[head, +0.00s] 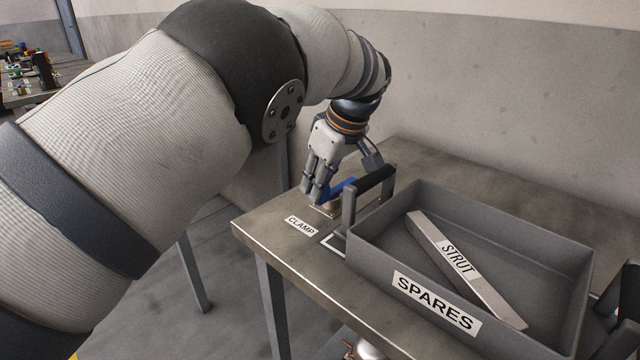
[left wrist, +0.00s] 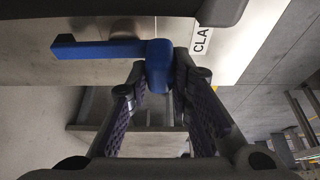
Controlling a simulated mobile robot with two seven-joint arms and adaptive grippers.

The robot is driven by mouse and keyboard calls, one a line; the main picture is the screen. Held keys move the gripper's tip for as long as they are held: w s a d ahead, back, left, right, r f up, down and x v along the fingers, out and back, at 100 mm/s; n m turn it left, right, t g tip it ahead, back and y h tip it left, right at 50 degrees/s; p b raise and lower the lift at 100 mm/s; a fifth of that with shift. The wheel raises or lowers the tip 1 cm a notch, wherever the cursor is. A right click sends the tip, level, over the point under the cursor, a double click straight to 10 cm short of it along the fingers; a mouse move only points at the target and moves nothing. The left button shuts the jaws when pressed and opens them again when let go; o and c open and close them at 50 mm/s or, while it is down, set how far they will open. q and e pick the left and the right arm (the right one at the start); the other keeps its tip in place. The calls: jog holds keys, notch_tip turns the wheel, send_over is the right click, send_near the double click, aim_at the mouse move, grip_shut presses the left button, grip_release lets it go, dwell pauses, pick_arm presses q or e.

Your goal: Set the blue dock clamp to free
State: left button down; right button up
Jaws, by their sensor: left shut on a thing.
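The blue dock clamp (head: 341,188) is on the table beside the CLAMP label, near the table's far left corner. In the left wrist view its blue lever (left wrist: 100,49) runs to the left from a thick rounded end. My left gripper (head: 322,192) reaches down to it from above. In the left wrist view my left gripper (left wrist: 159,78) is shut on the rounded end, one finger on each side. The fingers hide part of the clamp in the head view.
A grey SPARES tray (head: 372,262) with upright handles stands right beside the clamp and holds a STRUT bar (head: 455,262). The CLAMP label (head: 300,226) lies on the metal table (head: 275,232). A wall stands behind. Dark parts show at the right edge, unclear.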

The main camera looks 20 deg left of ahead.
pick_arm(q)
jog(key=shift+f, duration=0.15)
jog(key=c, duration=1.4)
grip_release()
jog(key=shift+c, duration=0.2)
jog(key=v, duration=1.2)
